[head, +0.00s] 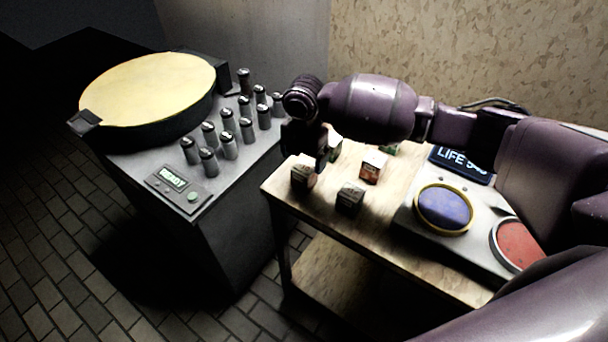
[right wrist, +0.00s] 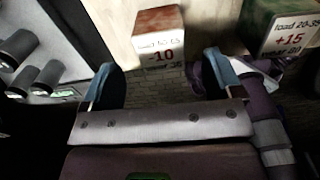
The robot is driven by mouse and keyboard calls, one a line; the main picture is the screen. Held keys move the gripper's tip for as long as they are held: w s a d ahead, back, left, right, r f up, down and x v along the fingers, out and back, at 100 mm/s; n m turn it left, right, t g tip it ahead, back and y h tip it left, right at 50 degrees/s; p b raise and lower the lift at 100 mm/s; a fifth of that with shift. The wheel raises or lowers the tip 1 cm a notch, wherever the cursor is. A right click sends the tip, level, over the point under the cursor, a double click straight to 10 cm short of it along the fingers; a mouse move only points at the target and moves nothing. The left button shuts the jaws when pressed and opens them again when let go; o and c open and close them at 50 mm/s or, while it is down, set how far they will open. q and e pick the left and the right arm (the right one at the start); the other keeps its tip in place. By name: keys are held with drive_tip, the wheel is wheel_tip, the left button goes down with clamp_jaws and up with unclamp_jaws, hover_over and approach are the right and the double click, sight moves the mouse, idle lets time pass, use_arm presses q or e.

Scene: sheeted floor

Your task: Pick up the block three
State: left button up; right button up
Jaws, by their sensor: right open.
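Several small labelled blocks stand on the wooden table. A brown block (head: 304,177) is at its left edge, a dark block (head: 350,198) at the front, and a red-and-white block (head: 373,167) in the middle. Two more are partly hidden behind my right arm. I cannot tell which is block three. My right gripper (head: 308,154) is open and points down just above the brown block. In the right wrist view, a reddish block marked -10 (right wrist: 160,38) lies just beyond the open, empty fingers. A green block marked +15 (right wrist: 282,30) is to its right. My left gripper is not in view.
The table (head: 330,222) also holds a panel with a blue button (head: 444,209), a red button (head: 518,244) and a LIFE display (head: 462,164). To the left stands a machine with a round yellow top (head: 150,92), several grey pegs (head: 228,146) and a READY display (head: 172,179).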

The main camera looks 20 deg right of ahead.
sight(304, 167)
drive_tip(key=shift+f, duration=3.1)
drive_tip(key=shift+r, duration=0.1)
drive_tip(key=c, duration=1.3)
